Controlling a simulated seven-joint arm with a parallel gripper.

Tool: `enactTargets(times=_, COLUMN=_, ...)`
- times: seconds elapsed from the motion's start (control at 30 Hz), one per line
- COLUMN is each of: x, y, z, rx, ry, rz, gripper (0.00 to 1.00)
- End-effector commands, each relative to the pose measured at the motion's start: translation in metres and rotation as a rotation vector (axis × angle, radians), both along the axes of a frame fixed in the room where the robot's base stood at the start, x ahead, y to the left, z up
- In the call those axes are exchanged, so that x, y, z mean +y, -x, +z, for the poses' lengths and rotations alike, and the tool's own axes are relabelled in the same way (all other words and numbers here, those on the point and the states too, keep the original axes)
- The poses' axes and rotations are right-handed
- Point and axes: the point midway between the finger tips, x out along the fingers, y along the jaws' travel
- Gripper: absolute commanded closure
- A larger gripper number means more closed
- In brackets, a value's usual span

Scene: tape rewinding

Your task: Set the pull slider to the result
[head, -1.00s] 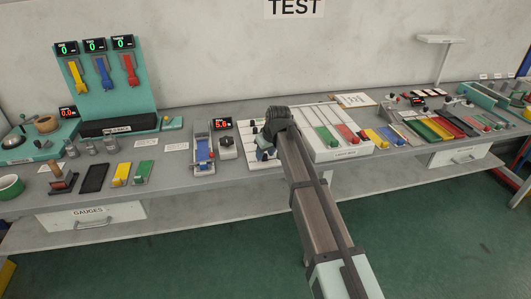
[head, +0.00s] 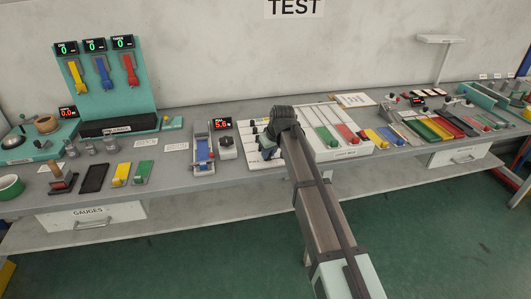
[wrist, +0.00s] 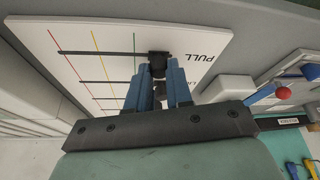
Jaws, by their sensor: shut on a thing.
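My gripper (head: 270,148) is over the left part of the white slider board (head: 255,165). In the wrist view its two blue fingers (wrist: 158,82) are shut on the black knob of the pull slider (wrist: 158,60). The knob sits at the end of its dark track beside the printed word PULL, past the green line. Red, yellow and green lines cross the track on the white board (wrist: 75,35). In the head view my gripper and arm hide this knob. A small display (head: 221,124) left of the board shows red digits that look like 5.6.
A blue-track device (head: 203,150) and a small grey box (head: 227,148) stand left of the board. A white box with green and red strips (head: 345,135) is at its right. A teal gauge stand (head: 110,85) is at the back left.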

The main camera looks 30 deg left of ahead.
Motion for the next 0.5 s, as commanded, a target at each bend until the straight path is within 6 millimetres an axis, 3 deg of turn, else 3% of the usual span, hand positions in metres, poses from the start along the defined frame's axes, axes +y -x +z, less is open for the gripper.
enactTargets(times=0.3, x=-0.053, y=-0.054, z=0.000, rx=-0.002, ry=0.000, rz=-0.005, gripper=1.00)
enactTargets(times=0.5, x=-0.074, y=-0.076, z=0.000, rx=-0.002, ry=0.000, rz=-0.003, gripper=1.00)
